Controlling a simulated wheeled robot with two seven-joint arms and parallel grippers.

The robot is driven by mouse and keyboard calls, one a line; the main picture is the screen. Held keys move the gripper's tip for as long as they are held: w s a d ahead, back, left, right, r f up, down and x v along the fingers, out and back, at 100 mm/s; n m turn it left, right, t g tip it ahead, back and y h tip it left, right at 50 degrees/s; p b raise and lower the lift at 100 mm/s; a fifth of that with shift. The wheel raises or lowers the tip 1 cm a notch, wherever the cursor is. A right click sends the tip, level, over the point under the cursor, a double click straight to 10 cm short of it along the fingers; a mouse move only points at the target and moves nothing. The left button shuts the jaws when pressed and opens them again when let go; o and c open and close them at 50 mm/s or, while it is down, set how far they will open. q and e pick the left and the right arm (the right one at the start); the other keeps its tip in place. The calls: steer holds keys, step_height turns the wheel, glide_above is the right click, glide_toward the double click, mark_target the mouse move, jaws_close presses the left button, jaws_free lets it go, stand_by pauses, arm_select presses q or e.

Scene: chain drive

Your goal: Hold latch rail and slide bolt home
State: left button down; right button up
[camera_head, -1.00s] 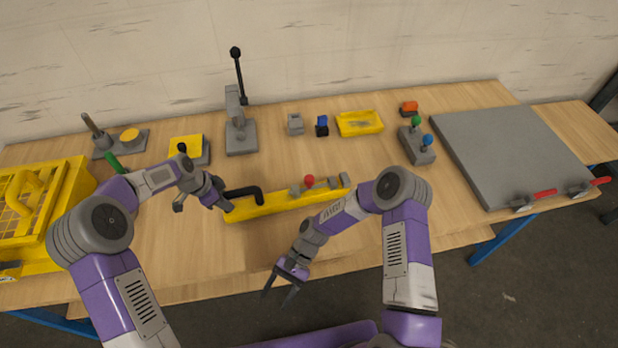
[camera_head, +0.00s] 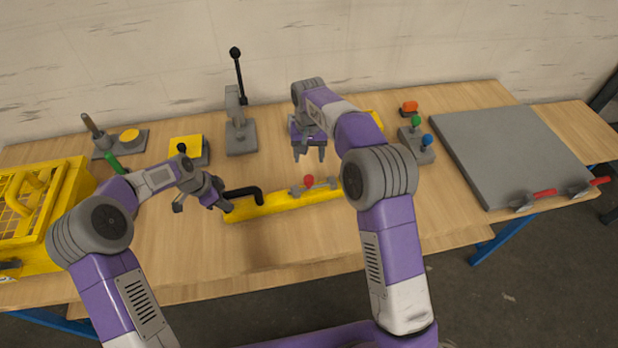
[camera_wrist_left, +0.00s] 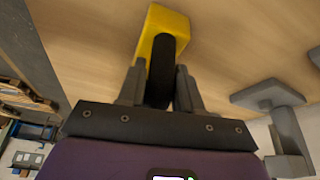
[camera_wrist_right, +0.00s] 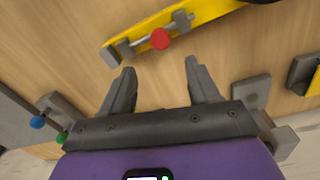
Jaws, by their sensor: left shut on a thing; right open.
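The yellow latch rail (camera_head: 285,203) lies on the bench with a black handle (camera_head: 243,192) at its left end. A grey bolt with a red knob (camera_head: 309,181) sits on its right part. My left gripper (camera_head: 222,206) is shut on the black handle, which shows between the fingers in the left wrist view (camera_wrist_left: 160,80). My right gripper (camera_head: 309,156) is open and empty, above the bench behind the red knob. In the right wrist view the red knob (camera_wrist_right: 160,39) lies beyond the open fingers (camera_wrist_right: 160,80), apart from them. My right arm hides the rail's right end in the head view.
A grey lever press (camera_head: 240,135) stands behind the rail. A yellow tray (camera_head: 375,120) is partly hidden by my right arm. A yellow cage (camera_head: 60,215) stands at left.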

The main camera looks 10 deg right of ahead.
mark_target(309, 177)
step_height(309, 177, down, 11)
steer(key=shift+f, duration=0.15)
stand_by(0.4)
jaws_close()
